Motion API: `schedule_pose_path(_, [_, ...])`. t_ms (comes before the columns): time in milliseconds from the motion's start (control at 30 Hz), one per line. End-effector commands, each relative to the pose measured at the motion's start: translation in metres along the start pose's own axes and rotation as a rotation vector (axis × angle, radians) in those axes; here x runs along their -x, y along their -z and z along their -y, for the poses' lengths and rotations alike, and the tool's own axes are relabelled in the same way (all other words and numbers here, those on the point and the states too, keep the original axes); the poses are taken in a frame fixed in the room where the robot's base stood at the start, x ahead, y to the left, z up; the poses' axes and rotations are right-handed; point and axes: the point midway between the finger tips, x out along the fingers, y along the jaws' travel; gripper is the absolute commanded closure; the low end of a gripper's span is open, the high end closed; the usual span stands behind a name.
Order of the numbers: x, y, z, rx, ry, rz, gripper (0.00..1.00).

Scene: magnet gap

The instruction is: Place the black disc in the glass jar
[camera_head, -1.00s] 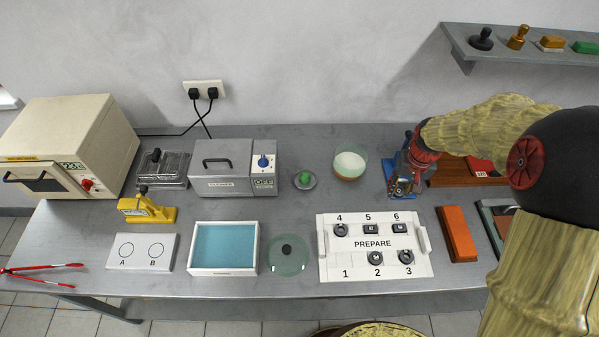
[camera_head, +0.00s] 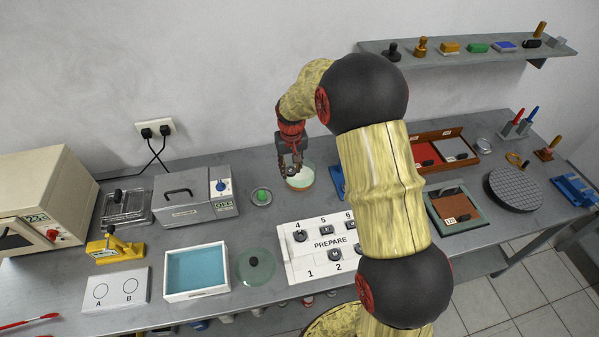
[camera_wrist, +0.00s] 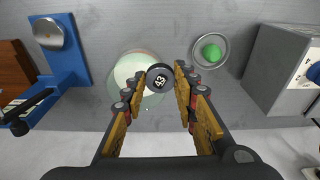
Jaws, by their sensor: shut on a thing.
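A glass jar (camera_head: 303,183) with pale contents stands at the back of the bench and also shows in the wrist view (camera_wrist: 127,73). My gripper (camera_head: 291,168) is over the jar, pointing down. In the wrist view my gripper (camera_wrist: 157,84) is shut on the black disc (camera_wrist: 159,77), which has a light number on its face. The disc appears over the right part of the jar's mouth. The disc's height above the contents cannot be told. In the head view the fingers mostly hide the disc.
A small round dish with a green knob (camera_head: 261,196) stands left of the jar, beside the grey cleaner box (camera_head: 195,196). A blue stand (camera_wrist: 62,62) is on the jar's other side. A white PREPARE board (camera_head: 290,262) lies in front.

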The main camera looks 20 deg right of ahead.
Motion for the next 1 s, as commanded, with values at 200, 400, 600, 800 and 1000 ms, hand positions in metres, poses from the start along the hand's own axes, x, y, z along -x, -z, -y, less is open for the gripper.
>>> schedule_pose_path(200, [-0.036,0.030,-0.028,-0.001,0.000,0.002,0.98])
schedule_pose_path(400, [-0.065,0.045,-0.042,0.000,0.001,0.000,0.98])
schedule_pose_path(600, [-0.074,0.051,-0.047,0.000,0.001,-0.001,0.98])
schedule_pose_path(800, [-0.098,0.050,-0.049,0.001,0.001,0.002,0.98])
schedule_pose_path(1000, [-0.109,0.050,-0.049,0.001,0.000,-0.002,0.98])
